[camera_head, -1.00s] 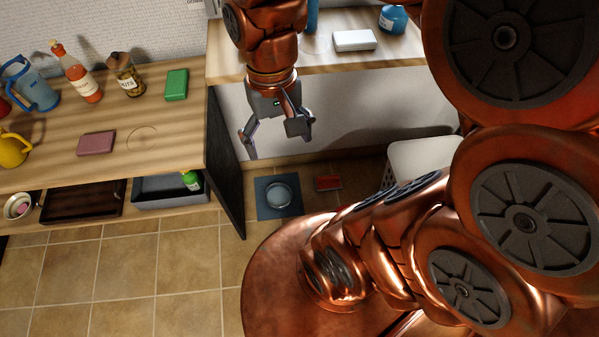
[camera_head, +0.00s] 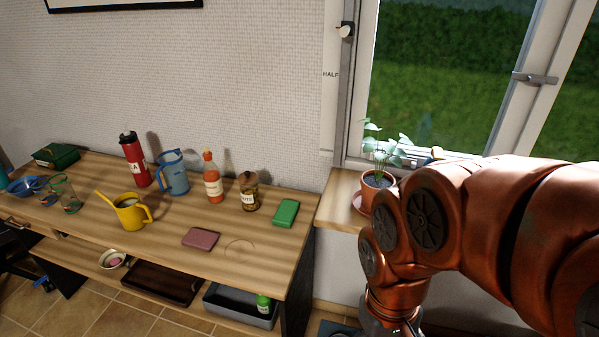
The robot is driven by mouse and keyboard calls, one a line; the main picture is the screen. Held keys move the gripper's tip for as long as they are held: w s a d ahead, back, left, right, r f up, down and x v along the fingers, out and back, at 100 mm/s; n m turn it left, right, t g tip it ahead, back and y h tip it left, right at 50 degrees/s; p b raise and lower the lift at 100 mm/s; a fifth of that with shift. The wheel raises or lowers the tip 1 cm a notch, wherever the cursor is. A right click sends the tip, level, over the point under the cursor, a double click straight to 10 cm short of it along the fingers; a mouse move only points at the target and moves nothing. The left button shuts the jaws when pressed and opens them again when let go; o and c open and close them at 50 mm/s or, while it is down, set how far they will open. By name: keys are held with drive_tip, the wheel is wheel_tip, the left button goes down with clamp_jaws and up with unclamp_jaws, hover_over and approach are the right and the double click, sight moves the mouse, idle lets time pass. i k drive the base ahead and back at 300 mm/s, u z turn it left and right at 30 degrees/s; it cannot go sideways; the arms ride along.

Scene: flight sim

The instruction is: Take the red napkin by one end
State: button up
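A flat, dull red-pink folded piece (camera_head: 200,238) lies on the wooden table, in front of the orange bottle. It may be the red napkin, but I cannot tell for sure. My gripper (camera_head: 388,328) is at the bottom edge of the view, well to the right of the table and apart from this piece. Only its upper grey part shows below my copper arm, and its fingers are cut off by the frame.
The table (camera_head: 160,240) also holds a yellow watering can (camera_head: 130,213), a blue jug (camera_head: 173,175), a red flask (camera_head: 134,162), an orange bottle (camera_head: 212,182), a jar (camera_head: 248,194) and a green block (camera_head: 285,213). A potted plant (camera_head: 377,182) stands on the windowsill.

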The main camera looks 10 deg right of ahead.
sight(204, 241)
drive_tip(key=u, duration=0.05)
drive_tip(key=k, duration=0.5)
drive_tip(key=u, duration=0.5)
drive_tip(key=i, duration=1)
drive_tip(key=u, duration=1.55)
